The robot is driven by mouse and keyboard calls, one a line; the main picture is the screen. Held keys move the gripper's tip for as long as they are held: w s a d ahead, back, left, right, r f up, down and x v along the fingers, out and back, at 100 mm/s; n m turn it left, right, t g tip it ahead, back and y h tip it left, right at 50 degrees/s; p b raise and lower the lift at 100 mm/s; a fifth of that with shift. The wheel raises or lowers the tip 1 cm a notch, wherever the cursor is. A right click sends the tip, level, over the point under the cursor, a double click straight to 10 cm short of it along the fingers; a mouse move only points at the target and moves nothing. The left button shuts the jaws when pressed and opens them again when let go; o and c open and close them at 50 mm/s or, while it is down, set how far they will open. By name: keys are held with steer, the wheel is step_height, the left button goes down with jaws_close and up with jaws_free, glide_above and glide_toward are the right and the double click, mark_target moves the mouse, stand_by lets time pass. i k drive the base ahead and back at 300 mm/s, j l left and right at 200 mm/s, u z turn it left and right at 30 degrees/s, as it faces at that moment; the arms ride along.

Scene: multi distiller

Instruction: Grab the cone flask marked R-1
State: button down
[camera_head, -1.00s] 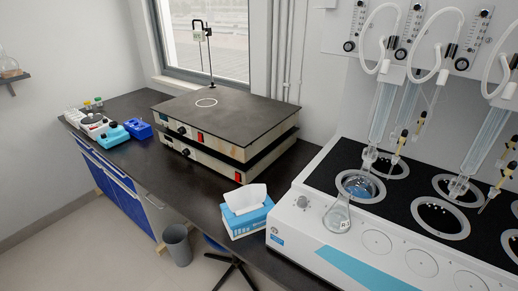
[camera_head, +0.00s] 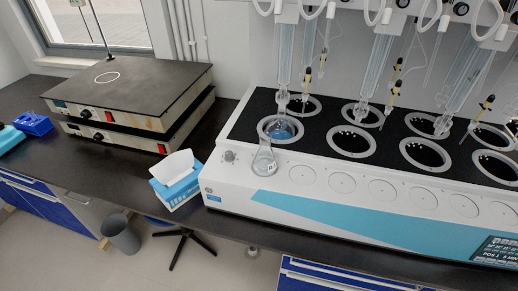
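A clear glass cone flask (camera_head: 264,161) stands upright on the white front ledge of the multi distiller (camera_head: 330,199), near its left end. A small label shows low on the flask; in the earlier frame it reads like R-1, now it is too small to read surely. Behind the flask, a round vessel with blue liquid (camera_head: 282,130) sits in the leftmost front ring of the black top. My gripper is not in view.
A tissue box (camera_head: 176,184) stands left of the distiller. A stacked hotplate (camera_head: 130,92) and blue rack (camera_head: 34,124) lie further left. Glass condensers (camera_head: 375,65) and tubes hang over the black top. A grey bin (camera_head: 121,234) and stool legs (camera_head: 183,238) are on the floor.

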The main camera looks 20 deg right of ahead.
mark_target(264, 164)
steer(key=i+j, duration=0.1)
steer(key=j, duration=0.35)
steer(key=i+j, duration=0.1)
steer(key=j, duration=0.8)
steer(key=i+z, duration=0.05)
steer(key=i, duration=0.05)
